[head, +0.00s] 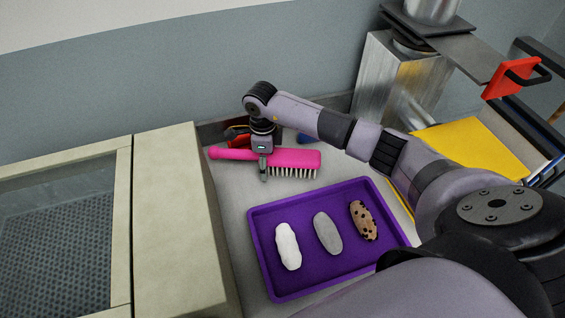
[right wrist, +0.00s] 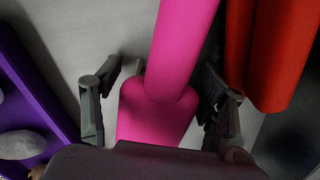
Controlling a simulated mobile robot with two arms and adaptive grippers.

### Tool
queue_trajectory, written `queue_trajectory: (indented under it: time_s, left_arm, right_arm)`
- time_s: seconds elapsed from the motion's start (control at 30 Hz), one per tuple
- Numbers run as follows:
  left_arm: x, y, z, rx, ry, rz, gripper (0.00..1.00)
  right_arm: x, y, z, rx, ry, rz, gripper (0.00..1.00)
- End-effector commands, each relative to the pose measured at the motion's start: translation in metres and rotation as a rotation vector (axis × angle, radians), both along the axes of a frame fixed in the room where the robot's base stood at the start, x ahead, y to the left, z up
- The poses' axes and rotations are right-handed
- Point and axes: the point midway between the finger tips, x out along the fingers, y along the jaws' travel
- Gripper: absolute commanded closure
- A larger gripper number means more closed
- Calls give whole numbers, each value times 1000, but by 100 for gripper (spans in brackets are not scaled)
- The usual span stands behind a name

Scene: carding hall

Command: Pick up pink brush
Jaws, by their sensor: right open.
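The pink brush (head: 293,158) lies on the grey worktop with its handle to the left and pale bristles along its near edge. My right gripper (head: 263,172) is above it where handle and head meet. In the right wrist view the brush (right wrist: 185,45) runs between the two spread fingers of my right gripper (right wrist: 157,108), which is open. Its fingers stand on either side of the brush, and I see no clear grip on it. My left gripper is not in view.
A purple tray (head: 258,232) with white, grey and brown spotted rolls sits just in front of the brush. A red object (right wrist: 285,50) lies close beside the brush. A beige machine frame (head: 168,220) stands left, a metal column (head: 385,80) behind right.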

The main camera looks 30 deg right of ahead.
Motion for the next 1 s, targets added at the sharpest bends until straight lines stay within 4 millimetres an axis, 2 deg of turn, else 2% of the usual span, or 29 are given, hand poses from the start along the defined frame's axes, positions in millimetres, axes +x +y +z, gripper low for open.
queue_trajectory:
  time_s: [0.07,0.9,1.0]
  left_arm:
    - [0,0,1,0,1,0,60]
    - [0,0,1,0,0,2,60]
    - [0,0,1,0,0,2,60]
  right_arm:
    - [0,0,1,0,0,0,33]
    - [0,0,2,0,-1,0,89]
    - [0,0,2,0,-1,0,91]
